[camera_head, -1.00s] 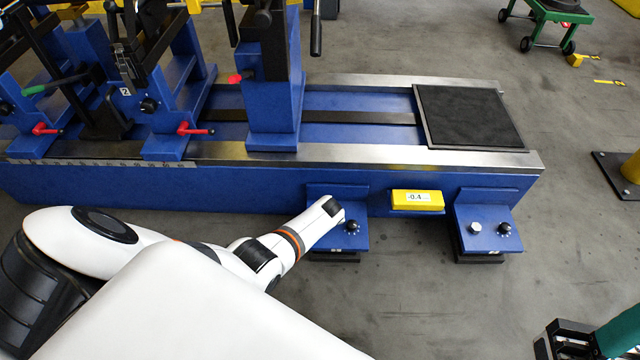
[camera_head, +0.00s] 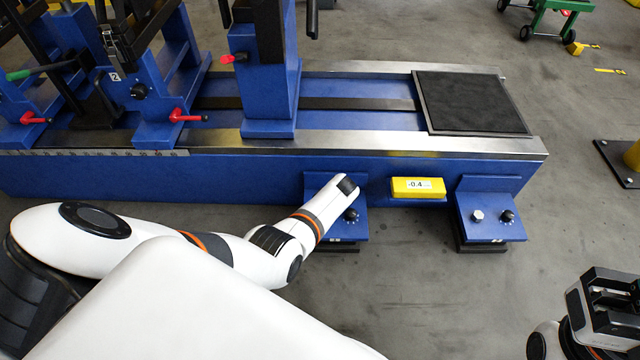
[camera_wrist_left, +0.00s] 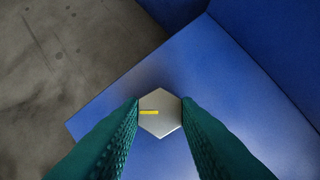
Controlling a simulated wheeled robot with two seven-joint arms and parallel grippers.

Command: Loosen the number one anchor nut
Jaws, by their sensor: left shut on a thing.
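In the left wrist view a silver hex nut (camera_wrist_left: 160,122) with a yellow mark on its top stands on a blue foot plate (camera_wrist_left: 205,75). The two green, ribbed fingers of my left gripper (camera_wrist_left: 160,106) are closed on the nut from both sides. In the head view my left arm's white wrist covers this nut, and the fingers are hidden behind it. The blue foot (camera_head: 355,227) and its black knob (camera_head: 351,215) show beside the wrist. My right gripper (camera_head: 606,306) is at the bottom right, away from the machine; its finger opening is unclear.
A second foot (camera_head: 493,228) with a silver nut (camera_head: 478,216) and black knob stands to the right. Between the feet a yellow display (camera_head: 418,187) reads -0.4. The blue machine bed (camera_head: 250,175) runs behind. Grey floor is clear in front.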

